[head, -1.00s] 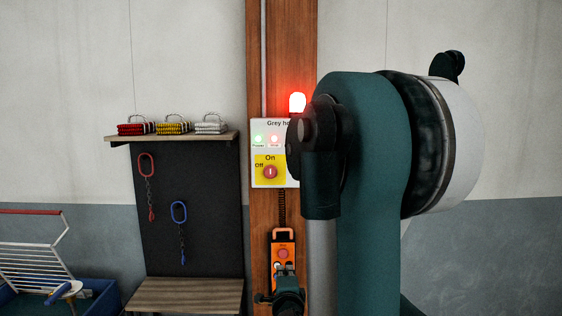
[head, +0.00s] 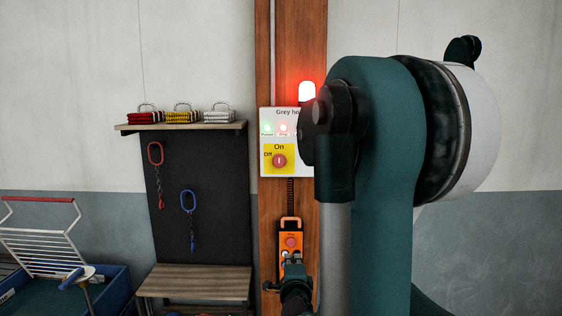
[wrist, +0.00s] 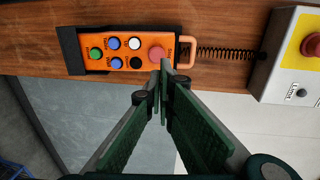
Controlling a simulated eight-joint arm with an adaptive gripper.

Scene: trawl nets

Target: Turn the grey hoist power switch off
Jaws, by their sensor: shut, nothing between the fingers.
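The grey hoist panel (head: 267,170) is a light box on the wooden post, its lettering partly hidden by my arm. Its red rotary switch (head: 279,160) sits on a yellow plate marked On above and Off at left; its white mark stands upright, toward On. In the wrist view the switch (wrist: 311,45) is cut by the right edge. My gripper (wrist: 163,68) is shut and empty, its tips in front of the orange pendant (wrist: 125,47), below and left of the panel. I cannot tell whether they touch. The gripper also shows low in the head view (head: 292,260).
The orange pendant (head: 291,237) with several buttons hangs below the panel on a coiled cord (wrist: 225,54). A red lamp (head: 306,91) glows above. At left are a dark board (head: 205,215), a shelf (head: 180,127) with slings, and a wooden bench (head: 195,281).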

